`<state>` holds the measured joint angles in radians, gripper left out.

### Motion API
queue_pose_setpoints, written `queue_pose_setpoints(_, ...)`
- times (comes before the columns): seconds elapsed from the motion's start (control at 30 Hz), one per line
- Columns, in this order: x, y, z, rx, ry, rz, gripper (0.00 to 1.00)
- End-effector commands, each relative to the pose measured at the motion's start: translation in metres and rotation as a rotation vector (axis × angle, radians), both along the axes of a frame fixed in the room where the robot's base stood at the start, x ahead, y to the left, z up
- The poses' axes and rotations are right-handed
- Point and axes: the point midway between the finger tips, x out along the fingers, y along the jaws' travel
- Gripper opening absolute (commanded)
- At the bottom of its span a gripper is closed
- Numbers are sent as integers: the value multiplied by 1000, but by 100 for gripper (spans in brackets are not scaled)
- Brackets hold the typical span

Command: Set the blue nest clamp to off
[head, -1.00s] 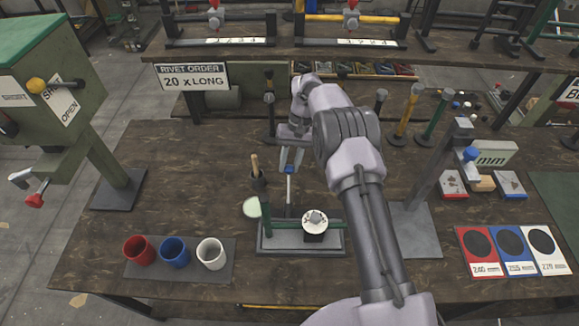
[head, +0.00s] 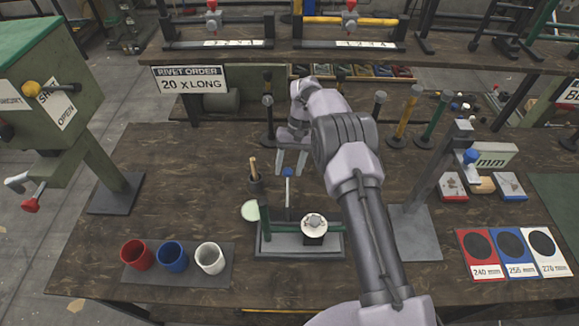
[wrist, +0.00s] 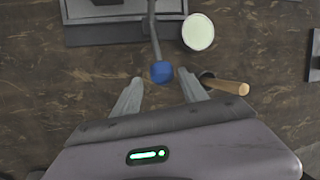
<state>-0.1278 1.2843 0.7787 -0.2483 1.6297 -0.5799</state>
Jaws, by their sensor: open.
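The nest clamp's lever carries a blue knob (head: 288,172) and stands near upright at the back of a dark fixture plate (head: 272,250). The knob also shows in the wrist view (wrist: 161,71). My gripper (head: 291,170) is open and empty, with its fingertips close above and behind the knob. In the wrist view my gripper (wrist: 161,86) has one finger either side of the knob's line, and the knob sits just ahead of the tips. I cannot tell whether a finger touches it. A round white-topped part (head: 314,222) sits on the fixture.
A pale disc (head: 250,211) and a wooden-handled tool in a dark cup (head: 255,178) stand left of the lever. Red, blue and white cups (head: 172,256) are at front left. A gauge post with another blue knob (head: 470,156) stands at right.

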Motion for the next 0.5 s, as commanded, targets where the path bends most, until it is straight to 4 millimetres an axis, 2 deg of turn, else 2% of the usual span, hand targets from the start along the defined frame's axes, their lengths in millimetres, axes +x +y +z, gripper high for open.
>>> queue_pose_setpoints(0.07, 2, -1, 8, 1, -2, -2, 51)
queue_pose_setpoints(0.3, 18, -12, 56, -1, -4, -2, 51)
queue_pose_setpoints(0.4, 21, -15, 68, -1, -4, 0, 51)
queue_pose_setpoints(0.5, 22, -16, 71, -1, -2, -1, 51)
